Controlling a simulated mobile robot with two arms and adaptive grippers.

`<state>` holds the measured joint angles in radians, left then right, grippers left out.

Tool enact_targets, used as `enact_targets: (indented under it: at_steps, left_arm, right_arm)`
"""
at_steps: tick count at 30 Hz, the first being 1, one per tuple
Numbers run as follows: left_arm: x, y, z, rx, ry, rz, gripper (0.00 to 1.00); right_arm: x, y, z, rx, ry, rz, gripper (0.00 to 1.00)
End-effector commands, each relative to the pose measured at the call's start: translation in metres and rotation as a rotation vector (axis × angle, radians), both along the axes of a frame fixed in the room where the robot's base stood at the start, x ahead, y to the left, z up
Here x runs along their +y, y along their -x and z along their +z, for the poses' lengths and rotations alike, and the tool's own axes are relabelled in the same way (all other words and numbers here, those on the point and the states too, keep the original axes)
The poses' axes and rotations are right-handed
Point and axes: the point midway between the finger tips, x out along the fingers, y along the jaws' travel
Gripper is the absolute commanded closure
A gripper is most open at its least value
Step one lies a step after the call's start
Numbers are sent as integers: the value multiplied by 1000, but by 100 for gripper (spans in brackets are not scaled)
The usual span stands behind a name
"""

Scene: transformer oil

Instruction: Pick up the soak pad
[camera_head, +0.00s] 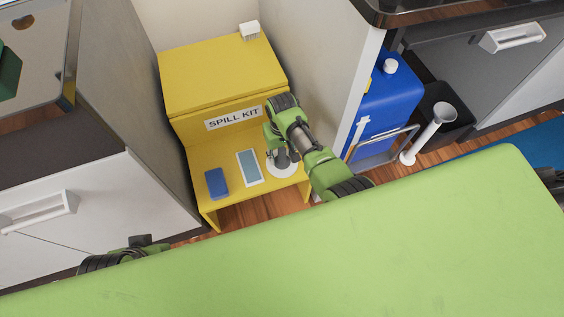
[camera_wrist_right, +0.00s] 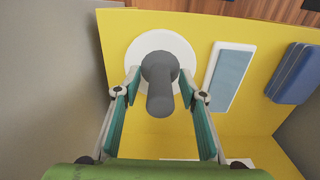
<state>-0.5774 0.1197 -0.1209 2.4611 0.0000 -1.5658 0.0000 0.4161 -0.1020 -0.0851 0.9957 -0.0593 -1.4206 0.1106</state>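On the yellow spill kit's shelf lie a white disc with a dark grey upright handle (camera_wrist_right: 160,90), a white-rimmed pale blue flat pad (camera_head: 249,167) and a blue block (camera_head: 216,183). Which one is the soak pad I cannot tell for sure. My right gripper (camera_head: 279,156) is over the disc. In the right wrist view its open fingers stand on either side of the grey handle; whether they touch it is unclear. The white disc (camera_wrist_right: 135,55), pale pad (camera_wrist_right: 231,75) and blue block (camera_wrist_right: 293,75) show there too. My left gripper (camera_head: 140,246) is low at left, mostly hidden.
A grey cabinet wall stands close on either side.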

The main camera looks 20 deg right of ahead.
Motion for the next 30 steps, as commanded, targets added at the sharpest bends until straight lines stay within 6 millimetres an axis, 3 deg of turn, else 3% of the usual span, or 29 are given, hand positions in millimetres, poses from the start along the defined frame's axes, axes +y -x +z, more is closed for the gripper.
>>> enact_targets:
  at_steps: [9, 13, 14, 28, 30]
  left_arm:
    - [0, 2, 5, -2, -1, 0, 47]
    - [0, 2, 4, -2, -1, 0, 47]
    - [0, 2, 4, -2, -1, 0, 47]
    - [0, 0, 6, -6, 0, 0, 47]
    - [0, -2, -2, 1, 0, 0, 47]
  right_arm:
    - [0, 0, -3, -1, 0, 0, 62]
    - [0, 0, -3, -1, 0, 0, 96]
    - [0, 0, -3, -1, 0, 0, 100]
    - [0, -1, 3, -2, 0, 0, 100]
    - [0, -1, 8, -2, 0, 0, 100]
